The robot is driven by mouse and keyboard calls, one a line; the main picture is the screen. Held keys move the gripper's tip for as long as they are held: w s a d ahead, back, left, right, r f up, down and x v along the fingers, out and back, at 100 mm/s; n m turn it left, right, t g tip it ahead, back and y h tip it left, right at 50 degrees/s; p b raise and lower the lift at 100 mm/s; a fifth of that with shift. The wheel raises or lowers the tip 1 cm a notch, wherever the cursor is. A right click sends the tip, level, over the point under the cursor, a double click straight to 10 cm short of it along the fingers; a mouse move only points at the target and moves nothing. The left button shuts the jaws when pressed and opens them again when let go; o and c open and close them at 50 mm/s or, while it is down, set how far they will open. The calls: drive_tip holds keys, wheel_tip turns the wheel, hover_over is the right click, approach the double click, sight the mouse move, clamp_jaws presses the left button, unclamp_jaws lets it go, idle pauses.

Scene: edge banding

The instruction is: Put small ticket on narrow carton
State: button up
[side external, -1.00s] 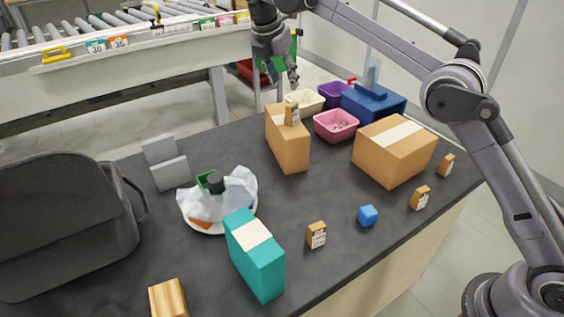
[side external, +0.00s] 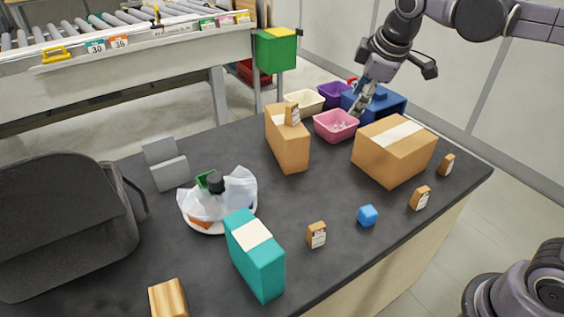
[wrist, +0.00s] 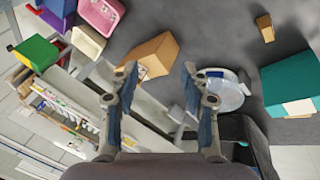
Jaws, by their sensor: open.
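The narrow carton (side external: 287,148) is a tall brown box standing at the middle back of the dark table. A small brown ticket with a white label (side external: 292,114) stands on its top. Three similar tickets stand on the table: one near the teal box (side external: 316,236), one near the front right edge (side external: 420,198) and one by the right corner (side external: 446,165). My gripper (side external: 362,102) is above the pink bin, right of the narrow carton and apart from it. In the wrist view my gripper (wrist: 158,88) is open and empty, with the carton (wrist: 160,52) beyond its fingers.
A wide brown carton (side external: 392,158), pink bin (side external: 336,127) and blue box (side external: 388,105) stand at the right. The table's middle is clear.

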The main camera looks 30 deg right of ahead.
drive_tip(key=s+d+f+m+t+y, duration=0.1)
drive_tip(key=s+f+m+t, duration=0.1)
drive_tip(key=s+f+m, duration=0.6)
drive_tip(key=s+f, duration=0.3)
drive_tip(key=s, duration=0.2)
drive_tip(key=shift+s+f, duration=0.15)
drive_tip(key=shift+s, duration=0.1)
drive_tip(key=shift+d, duration=0.1)
